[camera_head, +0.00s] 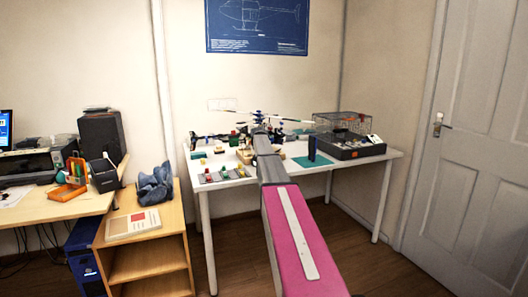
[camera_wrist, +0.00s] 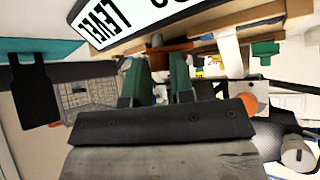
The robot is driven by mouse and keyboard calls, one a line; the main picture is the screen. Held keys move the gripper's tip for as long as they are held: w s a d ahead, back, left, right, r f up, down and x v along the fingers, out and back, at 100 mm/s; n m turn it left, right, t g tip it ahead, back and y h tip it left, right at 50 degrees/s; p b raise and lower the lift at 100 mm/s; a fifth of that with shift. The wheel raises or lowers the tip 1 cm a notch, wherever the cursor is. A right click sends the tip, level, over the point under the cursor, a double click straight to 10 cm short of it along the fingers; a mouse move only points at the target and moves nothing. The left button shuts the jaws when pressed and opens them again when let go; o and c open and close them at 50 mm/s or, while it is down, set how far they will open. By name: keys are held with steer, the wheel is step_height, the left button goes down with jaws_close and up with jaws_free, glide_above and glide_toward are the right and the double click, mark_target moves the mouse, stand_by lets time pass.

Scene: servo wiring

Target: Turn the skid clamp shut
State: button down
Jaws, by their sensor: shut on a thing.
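In the wrist view, the two green fingers of my gripper (camera_wrist: 157,72) point up the picture. Their tips are at an orange-brown bar (camera_wrist: 172,46), which looks like part of the skid clamp. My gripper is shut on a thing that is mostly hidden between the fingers. A wooden stand (camera_wrist: 205,27) with a white "LEVEL" label (camera_wrist: 118,22) lies just beyond the tips. In the head view, my arm reaches over the white table to the model helicopter (camera_head: 257,116) and hides the gripper and clamp.
A black-and-grey case (camera_head: 350,147) with a wire basket stands at the table's right. A teal mat (camera_head: 312,162) and a dark blue upright block (camera_head: 312,147) are near it. A grey tray (camera_head: 225,176) of small coloured parts lies front left. A white post (camera_wrist: 229,52) stands close right of my fingers.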

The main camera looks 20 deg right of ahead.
steer(key=m, duration=0.1)
steer(key=m+g+h, duration=0.1)
steer(key=m+h, duration=0.1)
steer(key=shift+w+a+m+g, duration=0.25)
steer(key=shift+w+m+g, duration=0.05)
steer(key=shift+g, duration=0.1)
steer(key=shift+w+a+m+g+h, duration=0.1)
steer(key=shift+m+g+h, duration=0.75)
steer(key=shift+m, duration=0.65)
steer(key=shift+g, duration=0.35)
steer(key=c, duration=1)
jaws_free()
steer(key=v, duration=0.7)
steer(key=shift+r, duration=0.2)
steer(key=shift+a, duration=0.15)
